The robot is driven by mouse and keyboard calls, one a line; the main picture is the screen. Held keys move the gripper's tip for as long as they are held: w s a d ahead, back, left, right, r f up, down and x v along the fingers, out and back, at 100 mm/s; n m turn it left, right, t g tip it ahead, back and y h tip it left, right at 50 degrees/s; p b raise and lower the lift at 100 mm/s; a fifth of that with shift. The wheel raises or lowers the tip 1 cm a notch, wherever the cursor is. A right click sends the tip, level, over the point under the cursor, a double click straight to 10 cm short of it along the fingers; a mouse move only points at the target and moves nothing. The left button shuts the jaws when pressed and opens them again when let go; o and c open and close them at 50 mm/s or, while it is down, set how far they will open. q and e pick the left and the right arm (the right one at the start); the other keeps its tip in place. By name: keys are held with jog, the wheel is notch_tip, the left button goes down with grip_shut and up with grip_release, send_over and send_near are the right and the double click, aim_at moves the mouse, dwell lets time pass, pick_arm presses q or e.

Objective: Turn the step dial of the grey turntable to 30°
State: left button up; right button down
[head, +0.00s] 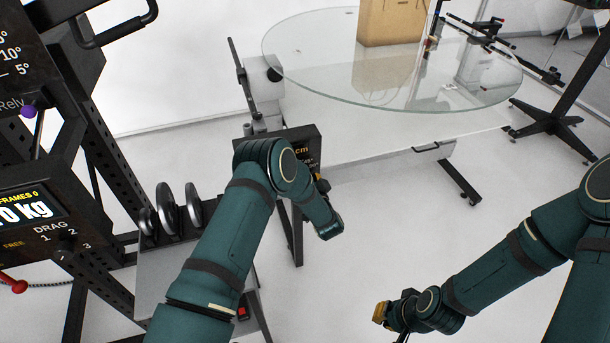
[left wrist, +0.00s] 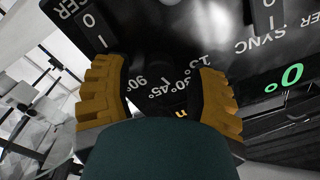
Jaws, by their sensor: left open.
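The step dial (left wrist: 160,74) is a dark knob on a black panel in the left wrist view, with white marks around it that include 90°, 45° and 15°. Its pointer setting is too dark to read. My left gripper (left wrist: 160,90) is open, with one yellow finger on each side of the dial; contact is unclear. In the head view my left arm mostly hides the black control box (head: 306,137). The turntable's round glass top (head: 300,78) is behind it. My right gripper (head: 381,312) is low at right, its opening unclear.
A green 0° readout (left wrist: 284,78) and a switch (left wrist: 265,18) are on the panel. A cardboard box (head: 392,22) stands on the glass. A black rack with a readout (head: 35,209) and weight discs (head: 168,208) is at left. The floor at lower middle is clear.

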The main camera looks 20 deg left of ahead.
pick_arm(q)
jog(key=v, duration=1.1)
jog(key=shift+s+d, duration=0.25)
jog(key=shift+s, duration=0.1)
jog(key=s+d+f+g+h, duration=0.2)
jog(key=s+f+g+h, duration=0.5)
jog(key=h, duration=0.4)
jog(key=s+r+g+h, duration=0.1)
jog(key=s+g, duration=0.2)
jog(key=s, duration=0.6)
jog(key=s+d+r+n+g+h, duration=0.1)
jog(key=s+g+h, duration=0.1)
jog(key=s, duration=0.7)
jog(key=shift+n+g, duration=0.3)
jog(key=shift+g, duration=0.4)
